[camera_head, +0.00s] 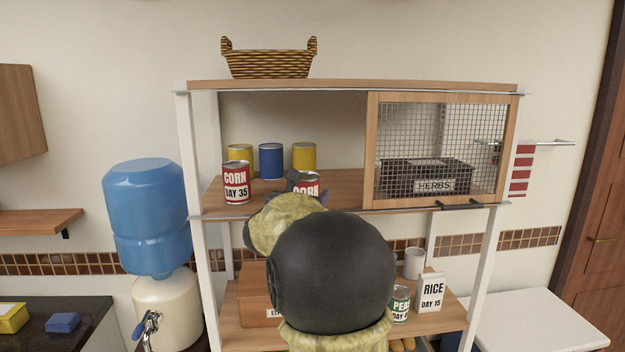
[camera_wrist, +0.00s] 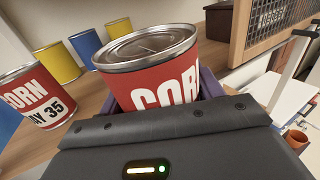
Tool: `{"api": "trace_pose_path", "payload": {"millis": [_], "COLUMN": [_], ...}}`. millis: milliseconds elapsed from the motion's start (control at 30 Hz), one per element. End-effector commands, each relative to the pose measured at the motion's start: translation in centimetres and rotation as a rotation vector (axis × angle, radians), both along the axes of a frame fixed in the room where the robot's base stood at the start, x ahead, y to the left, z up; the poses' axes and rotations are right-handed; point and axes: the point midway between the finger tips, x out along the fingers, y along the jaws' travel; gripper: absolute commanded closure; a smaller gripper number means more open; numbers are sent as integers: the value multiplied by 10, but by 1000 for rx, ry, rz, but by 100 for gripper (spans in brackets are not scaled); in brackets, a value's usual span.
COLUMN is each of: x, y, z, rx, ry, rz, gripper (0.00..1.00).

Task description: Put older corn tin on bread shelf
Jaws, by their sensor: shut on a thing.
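A red corn tin marked DAY 35 (camera_head: 236,183) stands upright at the left of the upper shelf (camera_head: 345,188), and it also shows in the wrist view (camera_wrist: 37,97). My gripper (camera_head: 304,190) is at the upper shelf's front, shut on a second red corn tin (camera_head: 308,178). In the wrist view this held tin (camera_wrist: 150,72) is upright between the purple fingers; its day label is hidden. I cannot tell whether it touches the shelf. A wooden box (camera_head: 257,290) on the lower shelf has a mostly hidden label. My arm covers much of the lower shelf.
Yellow and blue tins (camera_head: 271,160) stand behind the corn. A mesh door (camera_head: 440,150) closes the upper right, with a herbs box (camera_head: 425,177) behind it.

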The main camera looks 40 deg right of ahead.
Motion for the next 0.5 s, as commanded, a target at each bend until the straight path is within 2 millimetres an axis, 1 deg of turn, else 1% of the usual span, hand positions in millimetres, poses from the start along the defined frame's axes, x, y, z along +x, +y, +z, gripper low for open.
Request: {"api": "trace_pose_path", "payload": {"millis": [167,200,267,300,367,400,467,500], "x": [0,0,-1,-1,-1,-2,-2,-2], "y": [20,26,37,45,58,67,82,91], "z": [-39,-52,-71,-87,-111,-128,-153,-170], "rx": [1,1,2,2,1,4,6,6], "ry": [7,9,10,12,14,15,15,15], "rz": [61,81,116,143,186,219,270,303], "gripper": [71,71,71,71,71,71,71,71]}}
